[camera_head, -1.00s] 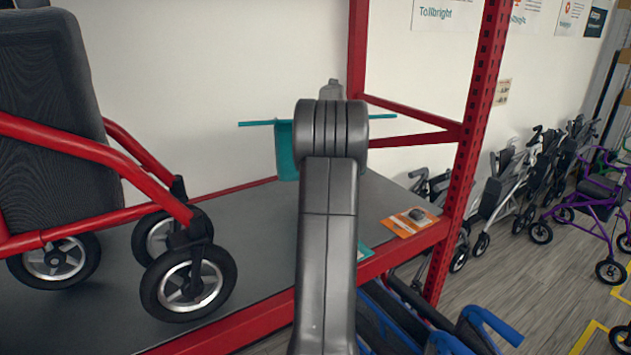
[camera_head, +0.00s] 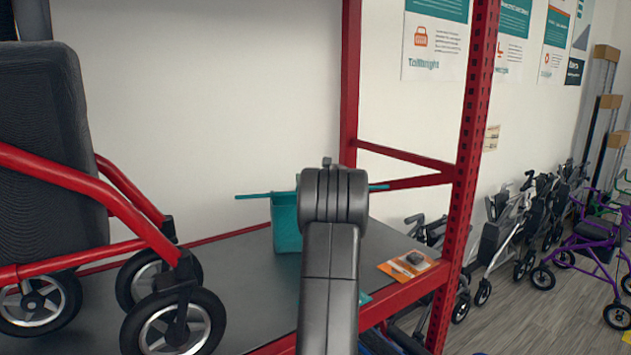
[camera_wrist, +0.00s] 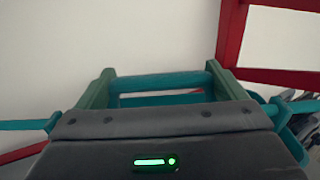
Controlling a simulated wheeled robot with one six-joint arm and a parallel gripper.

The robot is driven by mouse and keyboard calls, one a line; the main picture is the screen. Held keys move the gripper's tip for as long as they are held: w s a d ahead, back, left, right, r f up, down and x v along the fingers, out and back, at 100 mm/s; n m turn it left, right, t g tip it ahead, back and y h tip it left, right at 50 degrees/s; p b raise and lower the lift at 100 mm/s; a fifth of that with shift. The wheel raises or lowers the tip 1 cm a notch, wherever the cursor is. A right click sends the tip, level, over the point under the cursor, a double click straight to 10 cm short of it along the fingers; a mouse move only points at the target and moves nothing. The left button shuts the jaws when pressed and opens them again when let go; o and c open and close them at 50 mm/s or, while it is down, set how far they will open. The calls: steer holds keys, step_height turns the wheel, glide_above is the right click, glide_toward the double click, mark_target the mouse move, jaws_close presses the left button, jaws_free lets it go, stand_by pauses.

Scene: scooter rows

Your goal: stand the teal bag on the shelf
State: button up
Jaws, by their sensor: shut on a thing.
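The teal bag (camera_head: 286,222) shows in the head view just left of my wrist, over the grey shelf (camera_head: 240,285) near its right end. It looks upright, with a thin teal bar out to both sides. Its lower edge overlaps the shelf top; I cannot tell whether it touches. In the wrist view my gripper (camera_wrist: 160,76) is shut on the bag's teal bar, which runs between the greenish fingers. Part of the teal body shows below and at the right. In the head view my arm hides the gripper and the bag's right part.
A dark grey and red wheeled walker (camera_head: 60,200) stands on the shelf at the left. An orange card with a dark object (camera_head: 413,263) lies near the shelf's right front. A red upright (camera_head: 470,150) and braces bound the right end. Bare shelf lies between walker and bag.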

steer(key=shift+r, duration=0.1)
steer(key=o, duration=1.3)
steer(key=shift+s, duration=0.2)
steer(key=s+b, duration=0.1)
steer(key=s, duration=0.2)
steer(key=s+d+b, duration=0.1)
steer(key=s+b, duration=0.1)
steer(key=s, duration=0.2)
steer(key=s+d+b, duration=0.1)
steer(key=s+b, duration=0.1)
steer(key=s, duration=0.2)
steer(key=shift+s+d, duration=0.2)
